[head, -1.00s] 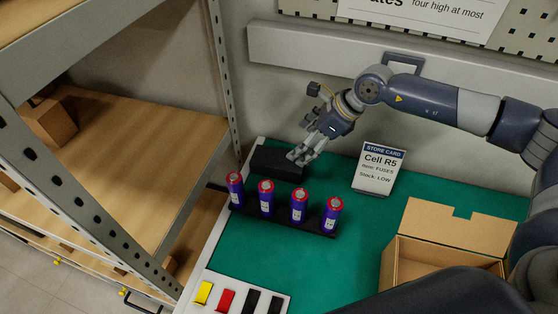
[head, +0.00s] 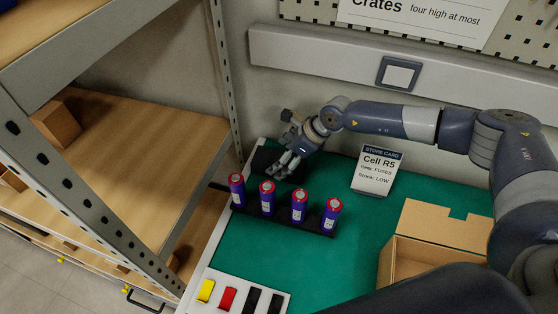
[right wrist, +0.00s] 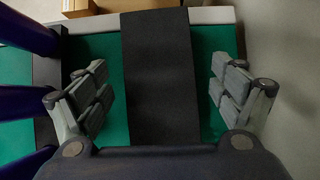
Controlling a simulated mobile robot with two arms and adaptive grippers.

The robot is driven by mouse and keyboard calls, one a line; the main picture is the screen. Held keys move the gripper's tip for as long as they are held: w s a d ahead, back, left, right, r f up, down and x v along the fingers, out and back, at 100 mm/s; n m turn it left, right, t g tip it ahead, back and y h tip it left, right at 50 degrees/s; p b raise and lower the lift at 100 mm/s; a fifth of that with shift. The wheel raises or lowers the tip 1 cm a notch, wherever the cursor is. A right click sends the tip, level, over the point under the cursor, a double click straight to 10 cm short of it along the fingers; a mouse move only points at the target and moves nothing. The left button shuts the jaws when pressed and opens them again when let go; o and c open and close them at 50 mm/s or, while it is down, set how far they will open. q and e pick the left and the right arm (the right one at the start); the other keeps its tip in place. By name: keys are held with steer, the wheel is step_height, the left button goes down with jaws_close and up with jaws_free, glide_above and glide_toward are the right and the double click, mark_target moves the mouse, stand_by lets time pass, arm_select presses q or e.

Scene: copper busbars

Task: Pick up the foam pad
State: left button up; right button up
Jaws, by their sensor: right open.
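The foam pad (head: 262,158) is a black block at the back left corner of the green mat, partly hidden behind my right gripper. My right gripper (head: 284,172) is open and points down at it. In the right wrist view the pad (right wrist: 160,60) runs lengthwise between the two open fingers (right wrist: 162,92), with green mat showing on both sides. The fingers are apart from the pad. My left gripper is not in view.
A black rack (head: 284,219) with several purple, red-topped fuses stands just in front of the pad. A store card (head: 377,171) stands to the right, near an open cardboard box (head: 440,228). A metal shelf (head: 90,200) is at the left. The mat's middle (head: 270,255) is clear.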

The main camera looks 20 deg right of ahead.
steer(key=shift+c, duration=0.2)
steer(key=c, duration=0.9)
steer(key=shift+c, duration=0.2)
